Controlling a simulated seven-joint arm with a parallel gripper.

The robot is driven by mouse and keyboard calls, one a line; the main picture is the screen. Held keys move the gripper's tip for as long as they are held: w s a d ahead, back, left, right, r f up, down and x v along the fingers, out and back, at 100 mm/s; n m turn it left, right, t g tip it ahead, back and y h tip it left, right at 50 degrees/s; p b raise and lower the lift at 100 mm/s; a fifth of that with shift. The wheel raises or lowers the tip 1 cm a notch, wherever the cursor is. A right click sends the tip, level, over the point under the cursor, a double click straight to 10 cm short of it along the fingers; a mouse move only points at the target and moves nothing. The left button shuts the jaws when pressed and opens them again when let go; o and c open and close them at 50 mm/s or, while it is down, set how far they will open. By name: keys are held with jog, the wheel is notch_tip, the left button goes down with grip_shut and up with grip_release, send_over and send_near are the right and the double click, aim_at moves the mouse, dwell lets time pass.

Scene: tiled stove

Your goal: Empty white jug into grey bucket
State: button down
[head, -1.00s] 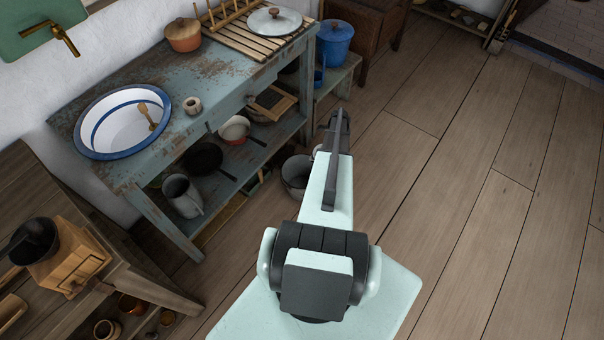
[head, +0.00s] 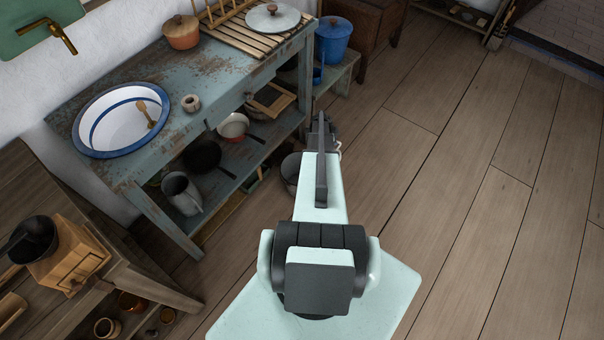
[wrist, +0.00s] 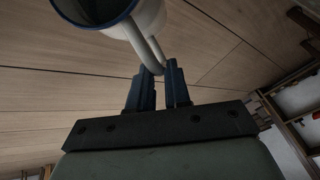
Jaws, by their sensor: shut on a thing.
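The white jug (wrist: 152,22) with a blue rim shows at the top of the wrist view, cut off by the frame edge. My gripper (wrist: 159,74) is shut on its handle, with the dark interior partly visible through the mouth. In the head view my arm hides most of the jug; only a small white bit (head: 337,148) shows beside the arm's end. The grey bucket (head: 291,169) stands on the floor just left of my arm, partly covered by it. I cannot see inside the bucket or tell the jug's contents.
A worn blue bench (head: 205,75) with a white basin (head: 118,122) stands at left; pans and a grey pitcher (head: 181,190) sit on its lower shelf. A blue lidded pot (head: 334,40) is behind. The wooden floor (head: 440,190) at right is clear.

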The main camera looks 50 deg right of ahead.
jog(key=shift+w+a+f+h+p, duration=0.3)
jog(key=shift+a+h+p, duration=0.15)
jog(key=shift+p, duration=0.2)
jog(key=shift+g, duration=0.3)
jog(key=shift+w+a+r+g+h, duration=0.15)
jog(key=shift+w+a+r+h, duration=0.2)
jog(key=shift+a+h, duration=0.1)
jog(key=shift+w+a+r+g+h, duration=0.15)
jog(key=shift+w+a+r+h, duration=0.15)
jog(key=shift+a+h, duration=0.15)
dwell(0.8)
jog(key=shift+w+a+f+n+g+h, duration=0.1)
jog(key=shift+w+a+n+g+h, duration=0.15)
jog(key=shift+a+h, duration=0.2)
jog(key=shift+w+a+f+n+g+h, duration=0.15)
jog(key=shift+w+a+h, duration=0.15)
jog(key=shift+a, duration=0.2)
dwell(1.3)
